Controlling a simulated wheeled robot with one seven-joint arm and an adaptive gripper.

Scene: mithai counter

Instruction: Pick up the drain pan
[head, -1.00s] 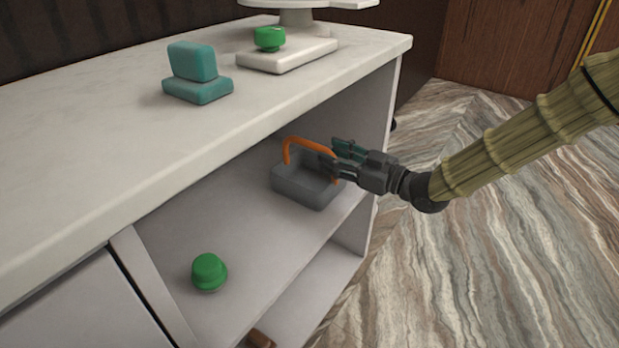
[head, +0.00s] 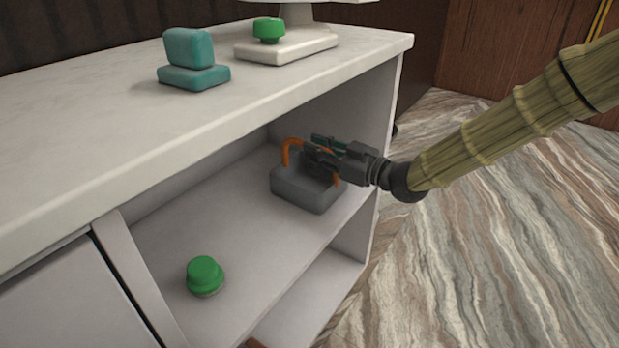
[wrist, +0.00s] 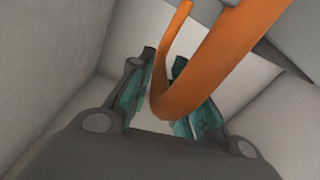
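The drain pan (head: 299,191) is a grey open tray with an arched orange handle (head: 286,152). It sits on the upper shelf inside the counter, towards the right end. My gripper (head: 313,149) reaches in from the right and is at the handle, above the pan. In the wrist view my gripper (wrist: 164,100) has its two teal-padded fingers apart. The orange handle (wrist: 208,62) passes across the picture in front of and partly between the fingers. I cannot tell whether either finger touches it. The pan's inside is partly hidden by my gripper.
A green knob-like object (head: 205,276) stands on the same shelf, nearer the front left. The countertop (head: 110,113) overhangs the shelf and carries a teal block-shaped item (head: 190,58) and a white scale (head: 285,48) with a green weight. The counter's side wall (head: 372,110) is close behind my gripper.

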